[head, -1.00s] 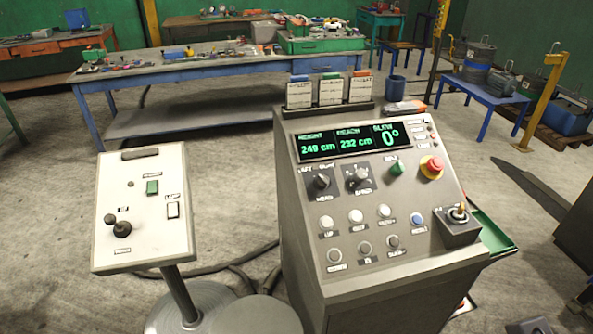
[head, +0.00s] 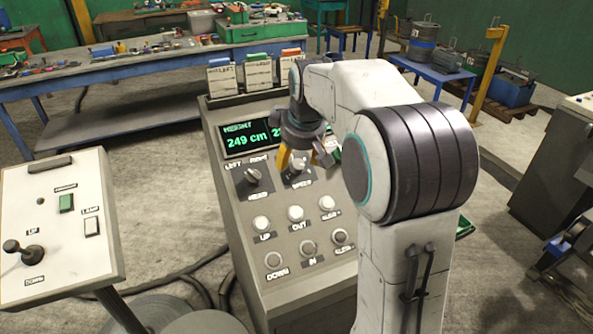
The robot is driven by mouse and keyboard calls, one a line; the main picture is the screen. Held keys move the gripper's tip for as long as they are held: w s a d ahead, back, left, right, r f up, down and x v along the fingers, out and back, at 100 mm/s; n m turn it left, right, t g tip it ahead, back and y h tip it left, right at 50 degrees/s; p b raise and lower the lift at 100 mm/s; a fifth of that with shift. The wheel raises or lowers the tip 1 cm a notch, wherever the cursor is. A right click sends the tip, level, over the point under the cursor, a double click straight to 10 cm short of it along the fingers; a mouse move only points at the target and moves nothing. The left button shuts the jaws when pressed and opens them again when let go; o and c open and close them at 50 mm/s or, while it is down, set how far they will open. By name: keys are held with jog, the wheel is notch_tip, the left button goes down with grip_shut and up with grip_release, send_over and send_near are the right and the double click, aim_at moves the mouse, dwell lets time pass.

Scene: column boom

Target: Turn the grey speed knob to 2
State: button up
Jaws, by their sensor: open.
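The grey speed knob (head: 296,174) sits on the sloped console panel, above its SPEED label and right of another dark knob (head: 252,178) marked LEFT and RIGHT. My gripper (head: 300,160) with yellow fingers is open, pointing down just over the speed knob. The fingers cover the knob's upper part and its scale, so its setting cannot be read. I cannot tell whether the fingers touch it.
Several round buttons (head: 295,213) lie below the knobs. The display (head: 246,139) reads 249 cm at left; my arm hides the rest and the console's right side. A white lever box (head: 62,225) stands at the left. Card holders (head: 258,72) rise behind the display.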

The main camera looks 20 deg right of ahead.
send_near(297, 163)
notch_tip(297, 163, down, 3)
jog(key=shift+n, duration=0.4)
jog(key=w+f+p, duration=0.1)
jog(key=f, duration=0.1)
jog(key=w+f+p, duration=0.2)
jog(key=shift+w+d, duration=0.2)
jog(key=shift+d, duration=0.15)
jog(key=shift+x, duration=1.35)
jog(key=shift+c, duration=0.3)
jog(key=c, duration=1.1)
jog(key=shift+c, duration=0.2)
jog(key=shift+f+n, duration=0.1)
jog(key=shift+n, duration=0.2)
